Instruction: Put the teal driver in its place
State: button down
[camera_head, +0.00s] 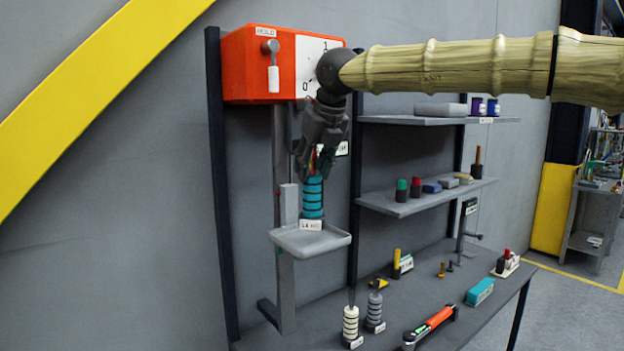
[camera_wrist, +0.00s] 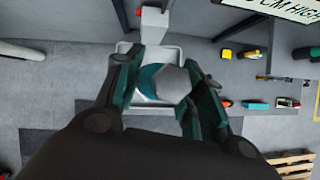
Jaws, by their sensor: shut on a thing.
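The teal driver (camera_head: 312,197) is a ribbed, upright teal cylinder over a small grey tray (camera_head: 330,242), behind a small white label (camera_head: 310,225). My gripper (camera_head: 316,168) points down from above and is shut on the teal driver's upper end. In the wrist view the driver (camera_wrist: 150,82) lies between my two fingers, with a grey hexagonal end facing the camera. The label hides its lower end, so I cannot tell whether it touches the tray.
An orange actuator box (camera_head: 262,65) hangs behind my wrist. A white ribbed piece (camera_head: 350,322) and a grey ribbed piece (camera_head: 375,308) stand on the bench below. Shelves at right hold small items, including a red-topped piece (camera_head: 415,187). A teal box (camera_head: 480,291) lies on the bench.

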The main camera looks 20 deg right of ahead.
aim_at(313, 176)
jog(key=shift+a+f, duration=0.2)
jog(key=shift+f, duration=0.2)
jog(key=shift+d+f+p, duration=0.2)
jog(key=shift+f+p, duration=0.45)
jog(key=shift+f, duration=0.3)
jog(key=shift+a+f, duration=0.15)
jog(key=shift+f, duration=0.15)
jog(key=c, duration=0.9)
grip_release()
jog(key=shift+f, duration=0.2)
jog(key=shift+r, duration=0.1)
jog(key=b+v, duration=0.3)
jog(key=v, duration=0.9)
jog(key=shift+r, duration=0.1)
